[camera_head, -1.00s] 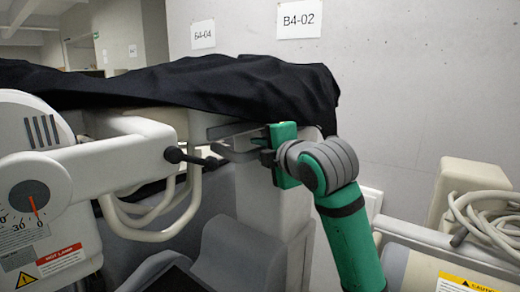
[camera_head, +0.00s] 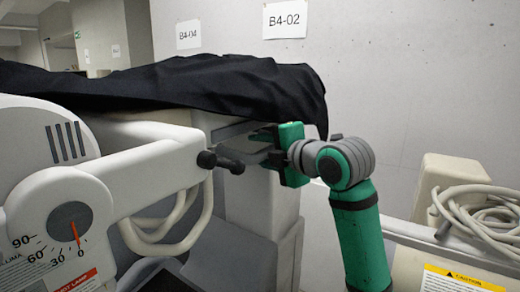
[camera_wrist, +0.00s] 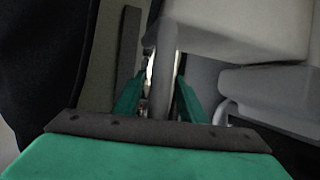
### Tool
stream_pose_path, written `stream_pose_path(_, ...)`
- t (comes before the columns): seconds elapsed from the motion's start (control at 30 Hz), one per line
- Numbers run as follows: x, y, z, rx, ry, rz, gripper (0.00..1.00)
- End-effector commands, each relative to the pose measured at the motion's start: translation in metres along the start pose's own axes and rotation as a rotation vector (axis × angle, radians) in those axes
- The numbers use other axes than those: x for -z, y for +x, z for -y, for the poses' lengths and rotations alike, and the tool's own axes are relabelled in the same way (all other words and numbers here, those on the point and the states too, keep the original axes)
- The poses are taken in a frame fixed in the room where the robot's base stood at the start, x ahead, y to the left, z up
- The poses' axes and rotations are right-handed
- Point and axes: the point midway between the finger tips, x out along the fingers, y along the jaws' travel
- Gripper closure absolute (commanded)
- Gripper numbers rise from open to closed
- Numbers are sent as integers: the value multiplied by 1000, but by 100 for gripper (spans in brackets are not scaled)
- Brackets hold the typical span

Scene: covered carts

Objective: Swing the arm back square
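A white jointed arm (camera_head: 150,172) with a black knob handle (camera_head: 220,162) reaches in from the left. The red needle on its angle dial (camera_head: 70,224) points near 0. The finger tips are mostly hidden in the head view.
A black cover (camera_head: 190,92) drapes over the cart behind. The grey column (camera_head: 262,195) stands close below my gripper. At the right, another cart holds a coiled hose (camera_head: 485,212) and a caution label (camera_head: 455,280). Bare wall (camera_head: 430,80) lies behind.

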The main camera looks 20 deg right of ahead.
Motion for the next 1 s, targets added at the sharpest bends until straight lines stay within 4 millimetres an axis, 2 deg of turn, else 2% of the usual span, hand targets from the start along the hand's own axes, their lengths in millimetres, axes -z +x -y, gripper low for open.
stream_pose_path(0.23, 0, -2, -2, -4, -1, 1, 63)
stream_pose_path(0.37, 0, -12, -2, -5, -2, 1, 63)
stream_pose_path(0.8, -1, -89, -1, -3, -2, 3, 63)
stream_pose_path(1.0, 0, -106, 0, -2, 0, 1, 63)
